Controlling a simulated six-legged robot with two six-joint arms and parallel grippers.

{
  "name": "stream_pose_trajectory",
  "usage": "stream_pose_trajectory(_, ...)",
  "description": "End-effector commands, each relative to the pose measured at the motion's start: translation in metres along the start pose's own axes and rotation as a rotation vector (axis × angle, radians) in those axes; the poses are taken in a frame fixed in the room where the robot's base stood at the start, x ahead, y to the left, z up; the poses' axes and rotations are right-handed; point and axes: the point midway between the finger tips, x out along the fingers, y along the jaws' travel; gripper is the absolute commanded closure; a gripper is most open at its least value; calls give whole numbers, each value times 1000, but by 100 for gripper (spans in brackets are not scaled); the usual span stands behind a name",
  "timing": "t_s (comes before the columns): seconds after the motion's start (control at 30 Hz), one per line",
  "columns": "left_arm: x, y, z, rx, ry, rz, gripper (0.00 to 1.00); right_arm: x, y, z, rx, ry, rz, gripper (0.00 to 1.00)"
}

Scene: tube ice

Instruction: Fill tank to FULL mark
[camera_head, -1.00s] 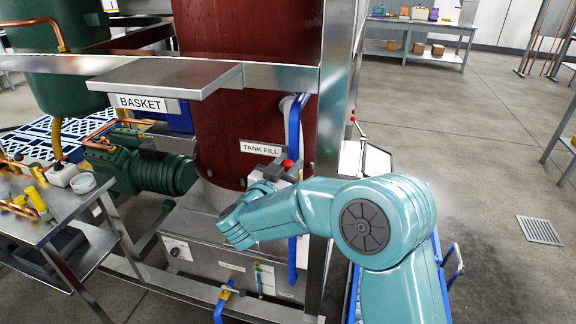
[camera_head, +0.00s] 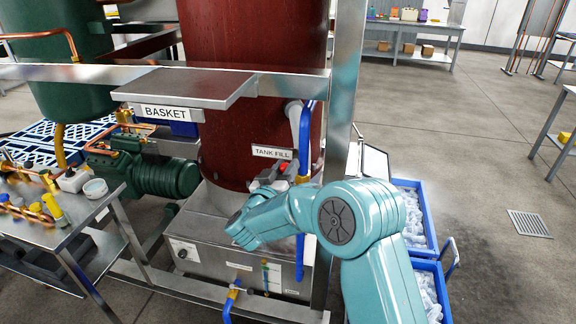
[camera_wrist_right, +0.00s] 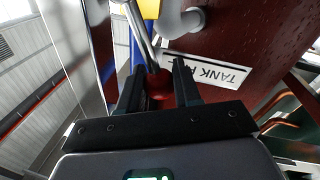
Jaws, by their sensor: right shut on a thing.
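A white TANK FILL label (camera_head: 272,152) is on the dark red vessel (camera_head: 245,110). The grey steel tank (camera_head: 205,262) stands under it, with a small upright gauge (camera_head: 265,276) on its front; its level is too small to read. In the right wrist view a red knob (camera_wrist_right: 158,84) on a metal lever (camera_wrist_right: 143,38) sits between the two dark fingers of my right gripper (camera_wrist_right: 159,88), which is shut on it. My left gripper is out of view.
A BASKET label (camera_head: 165,112) hangs under a steel shelf (camera_head: 187,87). Blue crates (camera_head: 430,262) of clear ice stand right of the frame post. A bench with brass fittings (camera_head: 45,235) is at the left. The floor at the right is largely clear.

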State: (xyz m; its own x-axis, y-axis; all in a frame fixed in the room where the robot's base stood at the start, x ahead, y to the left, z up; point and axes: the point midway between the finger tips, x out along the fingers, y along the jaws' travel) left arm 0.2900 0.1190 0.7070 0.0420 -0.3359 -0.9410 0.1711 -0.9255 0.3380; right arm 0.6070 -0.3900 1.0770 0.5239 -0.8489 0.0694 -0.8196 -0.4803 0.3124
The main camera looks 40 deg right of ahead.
Motion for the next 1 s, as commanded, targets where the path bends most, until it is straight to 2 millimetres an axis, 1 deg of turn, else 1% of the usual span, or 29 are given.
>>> stream_pose_trajectory(0.03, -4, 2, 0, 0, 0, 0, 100, -2, -6, 0, -46, 6, -9, 100)
stream_pose_trajectory(0.2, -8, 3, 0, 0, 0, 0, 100, -2, -17, 4, -189, 31, -12, 100)
stream_pose_trajectory(0.5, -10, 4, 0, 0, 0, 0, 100, -5, -32, 11, -375, 63, -14, 100)
stream_pose_trajectory(0.73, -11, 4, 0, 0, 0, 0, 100, -8, -37, 13, -448, 75, -13, 100)
stream_pose_trajectory(1.0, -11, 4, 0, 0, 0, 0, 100, -9, -39, 14, -471, 79, -12, 100)
